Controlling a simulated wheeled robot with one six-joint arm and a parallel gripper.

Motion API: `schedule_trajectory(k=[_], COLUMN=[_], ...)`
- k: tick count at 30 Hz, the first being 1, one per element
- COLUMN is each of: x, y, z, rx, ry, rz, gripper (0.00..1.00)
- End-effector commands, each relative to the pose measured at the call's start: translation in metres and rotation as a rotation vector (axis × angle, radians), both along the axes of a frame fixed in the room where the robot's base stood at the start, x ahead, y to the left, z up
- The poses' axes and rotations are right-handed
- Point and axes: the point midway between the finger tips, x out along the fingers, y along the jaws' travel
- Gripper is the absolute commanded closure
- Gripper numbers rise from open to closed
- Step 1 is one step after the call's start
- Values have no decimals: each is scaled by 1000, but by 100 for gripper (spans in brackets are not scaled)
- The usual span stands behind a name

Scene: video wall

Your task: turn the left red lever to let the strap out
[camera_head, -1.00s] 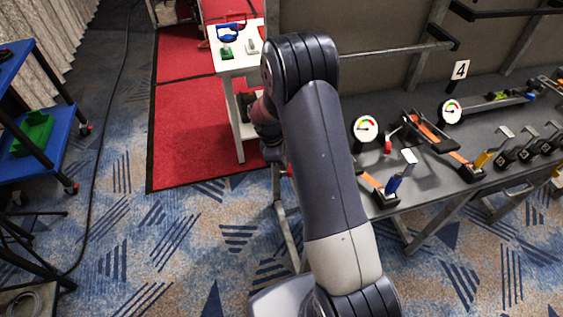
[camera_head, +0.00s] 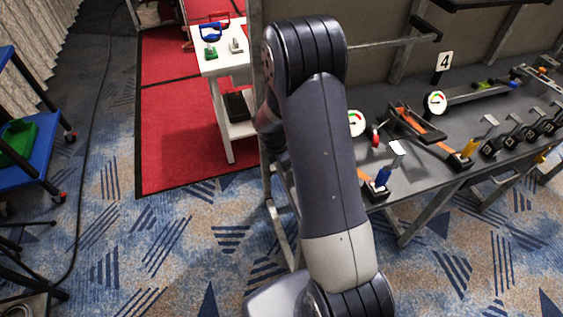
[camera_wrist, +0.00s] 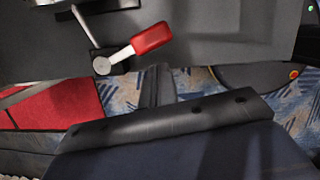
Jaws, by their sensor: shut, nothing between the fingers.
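A red-handled lever (camera_wrist: 151,38) shows in the upper middle of the wrist view, with a pale arm running down-left to a round pivot (camera_wrist: 102,66). A grey bar (camera_wrist: 86,25) lies up-left of the pivot. In the head view a small red handle (camera_head: 376,137) stands on the grey bench beside a round gauge (camera_head: 356,122); I cannot tell whether it is the same lever. Orange straps (camera_head: 412,120) lie on the bench to its right.
The grey bench (camera_head: 425,178) runs along the right, with blue and yellow-handled devices and a sign 4 (camera_head: 444,61). A white table (camera_head: 222,68) stands on red carpet behind my arm. A blue shelf cart (camera_head: 30,180) stands at left.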

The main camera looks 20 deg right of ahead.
Motion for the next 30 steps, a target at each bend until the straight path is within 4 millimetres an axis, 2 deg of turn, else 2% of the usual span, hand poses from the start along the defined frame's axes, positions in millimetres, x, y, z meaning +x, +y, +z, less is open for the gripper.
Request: schedule_trajectory(k=[18, 30], x=[14, 12], y=[10, 14], z=[0, -1], rx=[0, 0], ry=[0, 0], rz=[-3, -3], gripper=[100, 100])
